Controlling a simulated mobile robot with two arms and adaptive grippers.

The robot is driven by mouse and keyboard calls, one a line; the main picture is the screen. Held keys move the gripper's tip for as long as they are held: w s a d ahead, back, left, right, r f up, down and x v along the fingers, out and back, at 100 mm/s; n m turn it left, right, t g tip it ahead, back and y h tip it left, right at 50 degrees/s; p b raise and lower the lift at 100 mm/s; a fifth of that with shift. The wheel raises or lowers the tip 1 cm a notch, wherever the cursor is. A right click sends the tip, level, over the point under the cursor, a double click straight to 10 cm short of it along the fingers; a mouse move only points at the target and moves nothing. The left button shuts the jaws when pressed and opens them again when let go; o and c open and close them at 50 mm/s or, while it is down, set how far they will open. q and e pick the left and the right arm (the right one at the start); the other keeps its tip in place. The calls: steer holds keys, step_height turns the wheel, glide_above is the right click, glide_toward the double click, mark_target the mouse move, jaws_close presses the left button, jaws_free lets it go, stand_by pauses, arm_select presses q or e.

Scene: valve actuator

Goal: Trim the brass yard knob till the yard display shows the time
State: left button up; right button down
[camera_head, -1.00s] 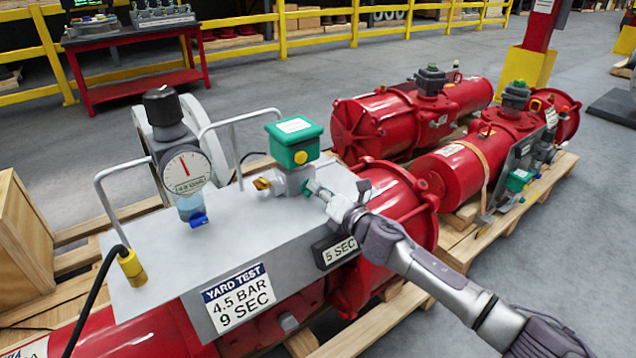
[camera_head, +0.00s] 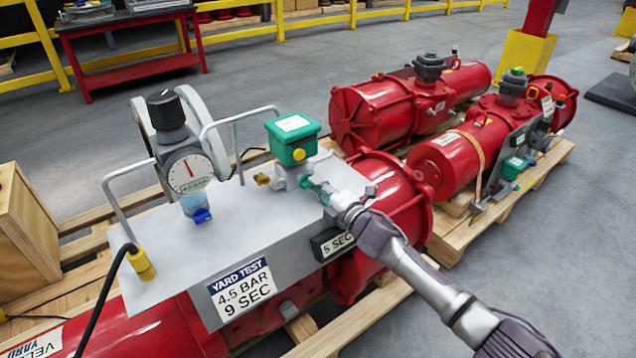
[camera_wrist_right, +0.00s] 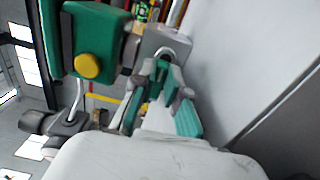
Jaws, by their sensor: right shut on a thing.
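My right gripper (camera_head: 318,190) reaches in from the right to the valve block under the green box (camera_head: 292,138). A small brass fitting (camera_head: 262,179) shows on the block's left side. The yard display (camera_head: 338,243), on the front of the grey panel, appears to read 5 SEC. The yard test sign (camera_head: 240,291) reads 4.5 BAR, 9 SEC. My left gripper is not in view.
A pressure gauge (camera_head: 187,174) with a black knob (camera_head: 166,109) stands left on the grey panel (camera_head: 165,260), between grey tube rails. A black cable with a yellow plug (camera_head: 141,264) is at the left edge. Other red actuators (camera_head: 375,115) lie on pallets behind.

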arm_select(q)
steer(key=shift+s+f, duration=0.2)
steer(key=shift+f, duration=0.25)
arm_select(e)
steer(key=shift+f+m, duration=0.15)
steer(key=shift+m, duration=0.15)
steer(key=c, duration=1.2)
jaws_free()
